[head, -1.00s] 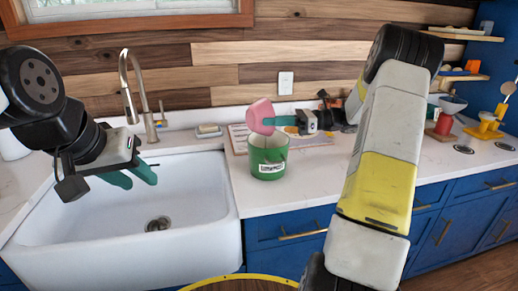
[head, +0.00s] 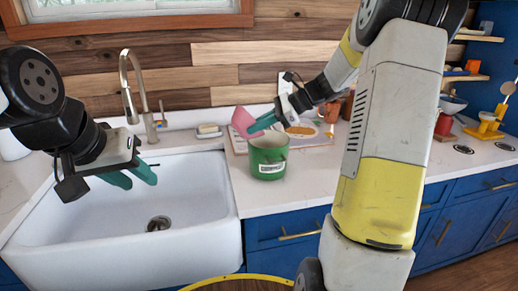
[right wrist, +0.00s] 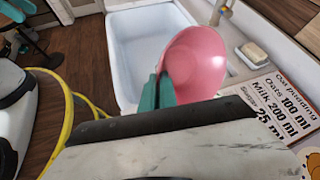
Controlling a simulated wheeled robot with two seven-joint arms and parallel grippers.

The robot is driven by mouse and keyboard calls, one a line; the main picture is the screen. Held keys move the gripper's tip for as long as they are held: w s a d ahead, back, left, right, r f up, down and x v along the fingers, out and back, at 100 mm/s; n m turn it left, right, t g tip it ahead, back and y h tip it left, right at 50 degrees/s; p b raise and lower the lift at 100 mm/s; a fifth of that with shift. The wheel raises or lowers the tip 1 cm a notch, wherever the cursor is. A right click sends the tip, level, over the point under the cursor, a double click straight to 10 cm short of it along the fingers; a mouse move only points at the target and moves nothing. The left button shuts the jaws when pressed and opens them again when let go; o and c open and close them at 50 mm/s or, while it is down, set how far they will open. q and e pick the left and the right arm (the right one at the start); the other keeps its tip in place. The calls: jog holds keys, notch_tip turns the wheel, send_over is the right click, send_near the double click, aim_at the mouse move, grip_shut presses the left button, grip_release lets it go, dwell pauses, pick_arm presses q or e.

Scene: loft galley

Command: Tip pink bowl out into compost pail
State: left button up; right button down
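The pink bowl (head: 243,122) is tilted in the head view, just behind and left of the green pail's rim. My right gripper (head: 262,122) is shut on its edge and holds it above the counter. In the right wrist view the bowl (right wrist: 197,62) shows its inside, which looks empty; the teal fingers (right wrist: 157,92) are on its left edge. The green compost pail (head: 268,160) stands upright on the counter with a white label; its contents are not clear. My left gripper (head: 131,177) is open and empty above the sink.
A white sink (head: 195,215) with a brass-toned tap (head: 130,85) lies left of the pail. A recipe board (head: 310,140) lies behind the pail. A soap dish (head: 208,131) sits at the sink's back right. The counter is clear right of the pail.

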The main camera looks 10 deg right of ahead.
jog(key=s+a+f+n+t+h+b, duration=0.2)
jog(key=a+f+h+b, duration=0.2)
jog(key=a+f+h, duration=0.3)
jog(key=shift+s+a+f+n+h, duration=0.2)
jog(key=shift+s+a+n+h, duration=0.2)
jog(key=shift+a+h, duration=0.85)
